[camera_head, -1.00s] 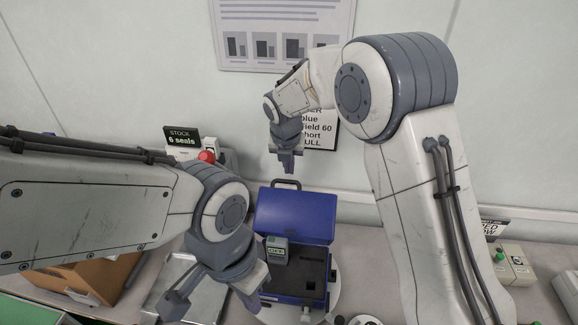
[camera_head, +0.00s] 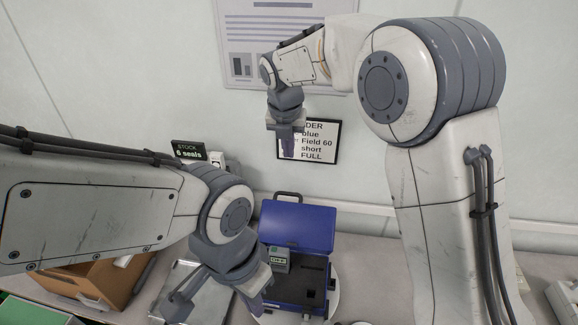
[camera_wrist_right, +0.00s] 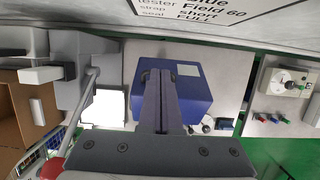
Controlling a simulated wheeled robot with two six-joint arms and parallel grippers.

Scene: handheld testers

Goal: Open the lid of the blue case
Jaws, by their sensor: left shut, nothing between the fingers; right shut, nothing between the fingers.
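The blue case (camera_head: 318,295) stands on the bench with its lid (camera_head: 298,226) raised and tilted back, a dark handle at its top. A grey handheld tester (camera_head: 280,259) stands in the left part of the dark insert. My right gripper (camera_head: 288,153) is shut and empty, in the air above and behind the lid. In the right wrist view its closed fingers (camera_wrist_right: 160,78) overlap the lid's blue outer face (camera_wrist_right: 197,92). My left gripper (camera_head: 255,306) is low at the case's front left corner, shut and empty; whether it touches the case is unclear.
An order sign (camera_head: 316,140) hangs on the wall behind my right gripper. A "6 seals" stock sign (camera_head: 188,151) stands at the back left. A metal tray (camera_head: 178,282) and a brown box (camera_head: 95,282) lie left of the case.

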